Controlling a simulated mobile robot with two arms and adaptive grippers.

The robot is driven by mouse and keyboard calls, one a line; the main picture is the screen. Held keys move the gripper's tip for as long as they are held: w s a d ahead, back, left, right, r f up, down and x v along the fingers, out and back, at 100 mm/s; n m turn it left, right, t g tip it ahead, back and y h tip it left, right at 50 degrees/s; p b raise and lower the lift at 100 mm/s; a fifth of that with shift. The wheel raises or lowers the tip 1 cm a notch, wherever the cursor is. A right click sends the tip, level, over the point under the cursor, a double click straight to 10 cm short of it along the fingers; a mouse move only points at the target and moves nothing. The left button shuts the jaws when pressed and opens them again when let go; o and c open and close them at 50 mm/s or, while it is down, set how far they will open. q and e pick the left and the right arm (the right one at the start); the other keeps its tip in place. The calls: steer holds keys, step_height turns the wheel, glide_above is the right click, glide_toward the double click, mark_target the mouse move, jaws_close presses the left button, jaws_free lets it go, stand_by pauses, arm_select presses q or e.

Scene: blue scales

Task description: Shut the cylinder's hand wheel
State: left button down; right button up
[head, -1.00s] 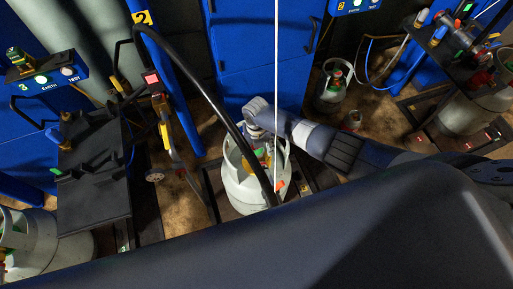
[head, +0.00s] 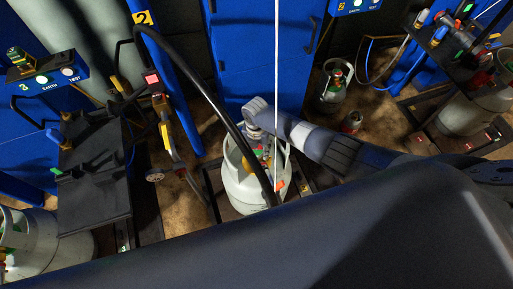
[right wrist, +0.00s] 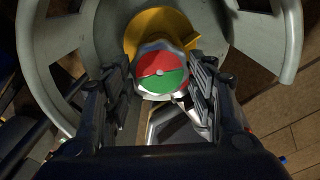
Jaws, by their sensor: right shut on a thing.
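The grey-white cylinder (head: 240,187) stands upright in the middle of the head view, below my right arm. In the right wrist view its hand wheel (right wrist: 160,66) has a red and green top with a grey rim, above a yellow part (right wrist: 152,24) and inside the cylinder's grey collar (right wrist: 44,42). My right gripper (right wrist: 161,76) has one finger on each side of the wheel and is shut on it. In the head view the fingers and wheel are small and partly hidden by the arm and a black hose. My left gripper is not in view.
A black hose (head: 192,70) arches down in front of the cylinder. A dark bench (head: 95,190) stands at left, blue cabinets (head: 255,50) behind. A smaller cylinder (head: 334,97) stands on the floor at the back right. A thin white vertical line crosses the head view.

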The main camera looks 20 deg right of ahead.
steer(key=m, duration=0.7)
steer(key=shift+w+a+p, duration=0.1)
steer(key=shift+p, duration=0.25)
steer(key=m, duration=0.4)
steer(key=shift+w, duration=0.1)
steer(key=m+p, duration=0.1)
steer(key=m, duration=0.3)
steer(key=shift+w+m, duration=0.1)
steer(key=shift+m, duration=0.2)
steer(key=m, duration=0.4)
steer(key=shift+m+p, duration=0.3)
steer(key=m, duration=0.3)
steer(key=shift+m, duration=0.3)
steer(key=m, duration=0.3)
steer(key=shift+w+d+m+p, duration=0.1)
steer(key=shift+d+m+p, duration=0.1)
steer(key=shift+m+p, duration=0.15)
steer(key=shift+m, duration=1.75)
